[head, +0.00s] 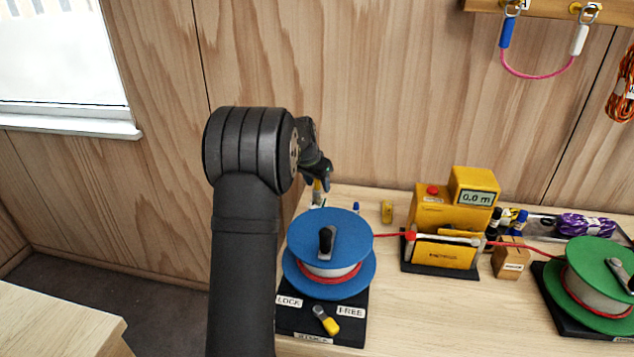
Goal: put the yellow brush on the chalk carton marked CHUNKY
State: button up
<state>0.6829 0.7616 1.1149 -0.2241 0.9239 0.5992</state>
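My gripper (318,182) is at the back left of the bench, behind the blue reel, and is partly hidden by my own arm. A small yellow and white thing (317,194) shows just below its fingertips. It may be the yellow brush, but it is too small to be sure, and I cannot tell whether the fingers hold it. A small brown carton (510,260) with a white label stands right of the yellow measuring device. The label is too small to read, so I cannot confirm it says CHUNKY.
The blue reel (328,247) stands on a black base with a yellow-handled lever. The yellow measuring device (450,220), a small yellow block (387,212) and the green reel (598,280) stand to the right. A red cord spans the reels. The front middle of the bench is clear.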

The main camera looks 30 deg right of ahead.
aim_at(317, 189)
jog(key=shift+r, duration=0.1)
jog(key=shift+r, duration=0.3)
jog(key=v, duration=1.1)
jog(key=shift+r, duration=0.3)
jog(key=shift+a, duration=0.15)
jog(key=x, duration=1.2)
jog(key=shift+s+f, duration=0.1)
jog(key=shift+f, duration=0.2)
notch_tip(317, 189, up, 3)
jog(key=shift+f, duration=0.15)
jog(key=shift+r, duration=0.75)
